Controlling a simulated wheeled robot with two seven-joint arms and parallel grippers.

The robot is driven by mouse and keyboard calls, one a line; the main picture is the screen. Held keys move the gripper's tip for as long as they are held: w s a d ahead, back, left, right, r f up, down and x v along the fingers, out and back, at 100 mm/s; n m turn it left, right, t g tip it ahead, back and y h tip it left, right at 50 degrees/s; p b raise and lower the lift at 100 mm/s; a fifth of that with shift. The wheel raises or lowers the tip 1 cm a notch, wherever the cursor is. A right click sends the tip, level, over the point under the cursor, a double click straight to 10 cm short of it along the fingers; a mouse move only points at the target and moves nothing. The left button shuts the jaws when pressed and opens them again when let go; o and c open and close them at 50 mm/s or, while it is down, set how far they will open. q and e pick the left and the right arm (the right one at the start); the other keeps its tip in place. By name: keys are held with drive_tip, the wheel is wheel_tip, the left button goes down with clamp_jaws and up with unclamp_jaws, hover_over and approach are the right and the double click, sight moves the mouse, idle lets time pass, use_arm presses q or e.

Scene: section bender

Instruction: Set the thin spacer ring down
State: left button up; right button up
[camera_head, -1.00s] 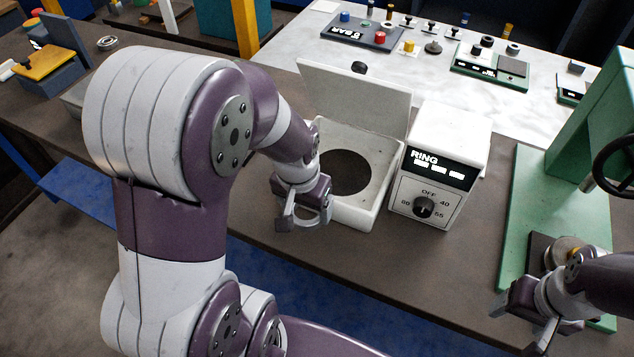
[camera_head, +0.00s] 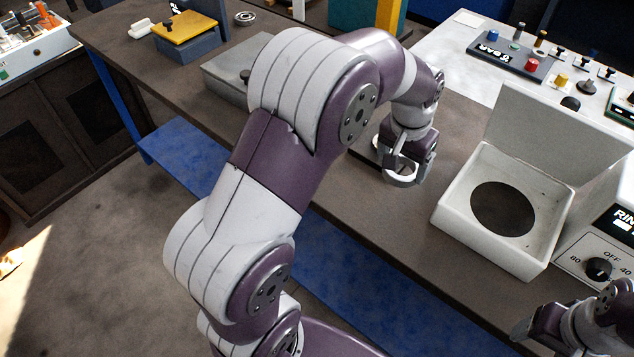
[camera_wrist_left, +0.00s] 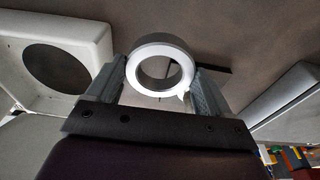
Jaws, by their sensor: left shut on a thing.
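The thin spacer ring (camera_head: 402,182) is a pale, smooth metal ring held in my left gripper (camera_head: 404,168), over the brown bench left of the open white box. In the left wrist view the ring (camera_wrist_left: 160,48) sits between both fingers of the left gripper (camera_wrist_left: 156,76), with bench surface showing through its hole. The fingers touch its sides. How high the ring is above the bench is hard to tell. My right gripper (camera_head: 527,327) is at the bottom right, partly cut off; its jaw opening is not clear.
The white box (camera_head: 452,212) with a dark round opening and raised lid stands right of the ring. A heater labelled RING (camera_head: 585,258) is beside it. A grey block (camera_head: 228,75) and a yellow-topped blue block (camera_head: 185,32) are further left. Bench between is partly hidden by my arm.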

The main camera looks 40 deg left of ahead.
use_arm(q)
drive_tip(key=p, duration=0.1)
hover_over(349, 193)
drive_tip(key=f, duration=0.6)
drive_tip(key=shift+s, duration=0.2)
wheel_tip(349, 193, down, 4)
drive_tip(key=shift+s+d+r+p, duration=0.1)
drive_tip(key=shift+r+p, duration=0.1)
drive_tip(key=shift+p, duration=0.15)
drive_tip(key=shift+f, duration=0.25)
drive_tip(key=shift+f, duration=0.15)
drive_tip(key=o, duration=1)
drive_tip(key=shift+o, duration=0.2)
drive_tip(key=shift+r, duration=0.25)
wheel_tip(349, 193, up, 11)
drive_tip(key=s, duration=0.2)
drive_tip(key=s+d+f, duration=0.3)
drive_tip(key=s+d, duration=0.5)
drive_tip(key=s, duration=0.3)
drive_tip(key=shift+s+f+n, duration=0.15)
drive_tip(key=shift+f+n, duration=0.1)
drive_tip(key=shift+n, duration=0.15)
